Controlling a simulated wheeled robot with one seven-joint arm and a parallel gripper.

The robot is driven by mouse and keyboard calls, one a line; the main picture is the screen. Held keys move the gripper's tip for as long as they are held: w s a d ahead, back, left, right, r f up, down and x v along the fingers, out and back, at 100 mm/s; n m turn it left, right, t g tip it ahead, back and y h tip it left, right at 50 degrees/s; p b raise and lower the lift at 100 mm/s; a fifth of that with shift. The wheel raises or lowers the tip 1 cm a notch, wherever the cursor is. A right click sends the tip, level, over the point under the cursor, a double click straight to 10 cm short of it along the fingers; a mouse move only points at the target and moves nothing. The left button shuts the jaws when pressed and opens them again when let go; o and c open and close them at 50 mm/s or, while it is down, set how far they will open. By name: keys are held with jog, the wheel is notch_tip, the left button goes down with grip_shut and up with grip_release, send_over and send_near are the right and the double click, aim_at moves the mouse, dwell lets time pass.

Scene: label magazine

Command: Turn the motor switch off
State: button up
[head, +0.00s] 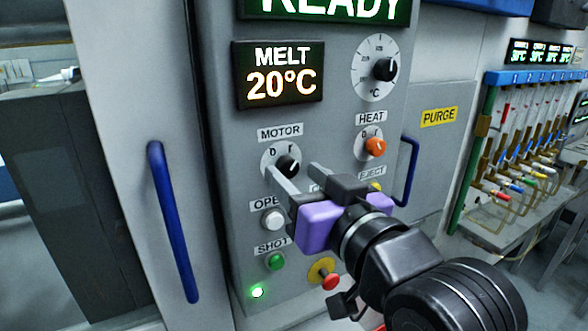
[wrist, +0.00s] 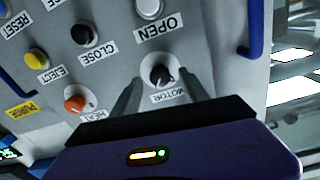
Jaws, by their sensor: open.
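The motor switch is a black knob (head: 288,166) on a pale round dial under the MOTOR label (head: 280,132) on the grey panel. The dial has marks at its upper left and upper right; I cannot tell for sure which one the knob points to. My gripper (head: 291,170) is open, its two grey fingers reaching to the knob from the lower right. In the wrist view the knob (wrist: 160,75) shows between the spread fingers (wrist: 158,78), with a gap on each side. I cannot tell whether either finger touches it.
An orange HEAT knob (head: 375,147) sits to the right, with a temperature dial (head: 384,69) above. Below are a white OPEN button (head: 272,218), a green SHOT button (head: 276,262) and a red emergency button (head: 330,281). Blue handles (head: 172,222) flank the panel.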

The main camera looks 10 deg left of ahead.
jog(key=shift+x, duration=0.85)
grip_shut()
jog(key=shift+n, duration=0.4)
jog(key=n, duration=0.3)
jog(key=n+b, duration=0.1)
jog(key=n, duration=0.2)
jog(key=shift+f+n, duration=0.1)
jog(key=shift+n, duration=0.2)
jog(key=n+b, duration=0.2)
jog(key=n, duration=0.4)
jog(key=shift+n, duration=0.4)
jog(key=shift+y, duration=0.3)
